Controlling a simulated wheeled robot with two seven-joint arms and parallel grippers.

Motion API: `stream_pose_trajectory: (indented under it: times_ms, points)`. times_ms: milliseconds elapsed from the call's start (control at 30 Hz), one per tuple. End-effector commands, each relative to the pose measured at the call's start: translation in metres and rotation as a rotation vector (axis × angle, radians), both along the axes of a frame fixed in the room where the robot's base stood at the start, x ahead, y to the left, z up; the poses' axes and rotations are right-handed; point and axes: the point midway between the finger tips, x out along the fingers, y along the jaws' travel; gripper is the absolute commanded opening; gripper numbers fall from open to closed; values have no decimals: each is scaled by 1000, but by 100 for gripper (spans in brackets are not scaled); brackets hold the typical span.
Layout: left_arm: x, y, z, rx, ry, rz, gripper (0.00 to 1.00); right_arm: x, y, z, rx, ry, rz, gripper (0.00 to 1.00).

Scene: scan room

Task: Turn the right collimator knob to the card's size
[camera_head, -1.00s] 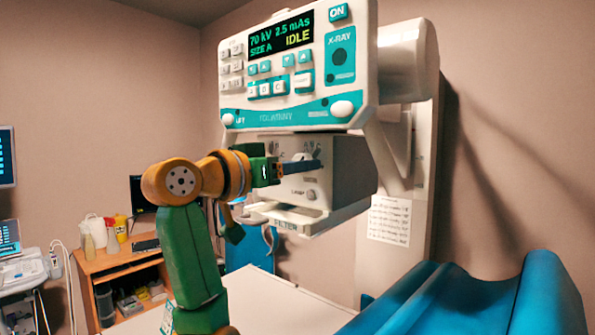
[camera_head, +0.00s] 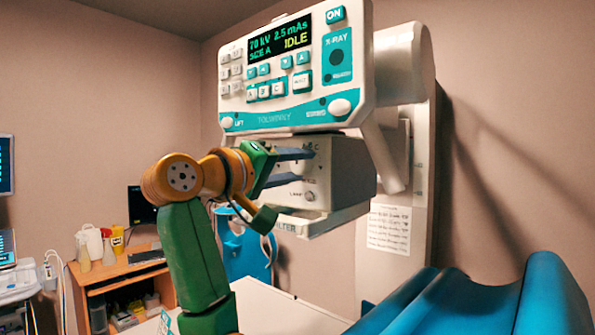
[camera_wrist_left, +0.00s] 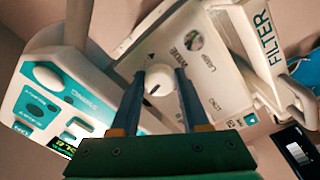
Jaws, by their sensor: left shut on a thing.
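The white collimator box (camera_head: 345,165) hangs under the control panel. On its front is a pale round knob (camera_head: 297,166), partly hidden by my fingers; part of a letter row shows above it. The knob also shows in the left wrist view (camera_wrist_left: 158,82), between the fingertips. My left gripper (camera_head: 299,166) reaches in from the left, its two blue fingers on either side of the knob, shut on it. The panel display (camera_head: 280,45) reads 70 kV, 2.5 mAs, SIZE A, IDLE. The left part of the box is hidden. My right gripper is out of view.
A white sheet with small print (camera_head: 389,228) is on the column. The blue padded couch (camera_head: 470,300) lies at lower right. A wooden desk (camera_head: 118,270) with bottles stands at the left. The lamp button (camera_head: 310,196) sits just below the fingers.

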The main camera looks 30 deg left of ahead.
Motion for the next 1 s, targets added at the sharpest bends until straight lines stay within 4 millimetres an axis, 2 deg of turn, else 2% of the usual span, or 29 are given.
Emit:
stream_pose_trajectory:
  times_ms: [300,867,900,1000]
  points:
    - [-1,0,2,-114,2,1,0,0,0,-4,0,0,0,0]
    - [-1,1,1,-139,6,2,0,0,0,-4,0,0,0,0]
    - [-1,1,1,-139,6,2,54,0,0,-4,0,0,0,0]
    - [-1,0,1,-139,8,2,76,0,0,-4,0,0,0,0]
